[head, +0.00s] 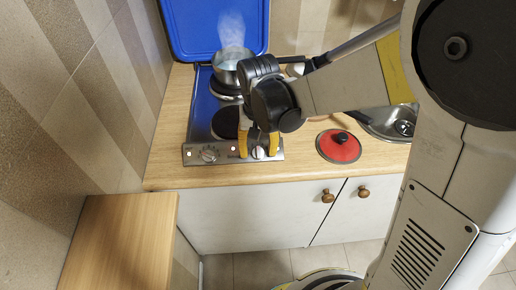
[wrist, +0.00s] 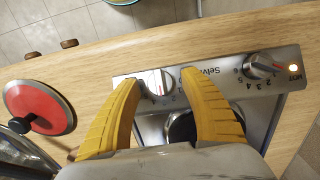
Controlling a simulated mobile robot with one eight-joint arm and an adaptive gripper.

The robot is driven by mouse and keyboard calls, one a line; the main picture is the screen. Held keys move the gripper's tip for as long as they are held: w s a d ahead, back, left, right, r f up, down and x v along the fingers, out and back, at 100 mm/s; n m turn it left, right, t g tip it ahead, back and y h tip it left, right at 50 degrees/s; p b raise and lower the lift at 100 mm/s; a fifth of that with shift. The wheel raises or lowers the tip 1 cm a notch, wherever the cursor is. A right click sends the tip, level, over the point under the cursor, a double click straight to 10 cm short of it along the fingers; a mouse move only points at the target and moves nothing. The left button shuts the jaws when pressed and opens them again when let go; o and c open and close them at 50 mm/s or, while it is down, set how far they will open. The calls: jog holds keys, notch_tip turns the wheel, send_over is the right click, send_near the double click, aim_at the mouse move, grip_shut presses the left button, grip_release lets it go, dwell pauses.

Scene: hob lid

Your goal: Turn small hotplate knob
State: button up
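The hob's front panel carries two silver knobs. The right knob (head: 258,152) lies between my gripper's yellow fingertips (head: 259,145); in the wrist view this knob (wrist: 156,86) has a red-marked grip bar. My gripper (wrist: 162,78) is open, one finger on each side of the knob, with small gaps apparent; I cannot tell whether either touches. The left knob (head: 209,154) stands clear and shows numbers around it in the wrist view (wrist: 262,66). The small front hotplate (head: 226,122) is bare and partly hidden by my gripper.
A steaming pot (head: 227,68) stands on the rear hotplate, under the raised blue lid (head: 215,28). A red pan lid (head: 338,146) lies on the wooden worktop (head: 300,168) to the right, before the sink (head: 400,122). Panel lamps (head: 189,153) glow.

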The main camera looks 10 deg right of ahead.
grip_shut()
jog(key=shift+n, duration=0.3)
jog(key=n+h, duration=0.2)
jog(key=n, duration=0.1)
jog(key=shift+a, duration=0.15)
jog(key=n+t+h, duration=0.1)
jog(key=n+h, duration=0.1)
jog(key=n, duration=0.2)
jog(key=shift+s+a+f+b, duration=0.1)
jog(key=shift+f+b, duration=0.05)
jog(key=shift+b, duration=0.2)
jog(key=n+t, duration=0.1)
jog(key=n, duration=0.1)
jog(key=n+t+h+b, duration=0.1)
jog(key=n, duration=0.1)
jog(key=shift+s+n+h, duration=0.1)
jog(key=shift+n+h, duration=0.2)
jog(key=shift+n+t+h+b, duration=0.4)
jog(key=shift+n+t+b, duration=0.55)
jog(key=shift+n, duration=1.15)
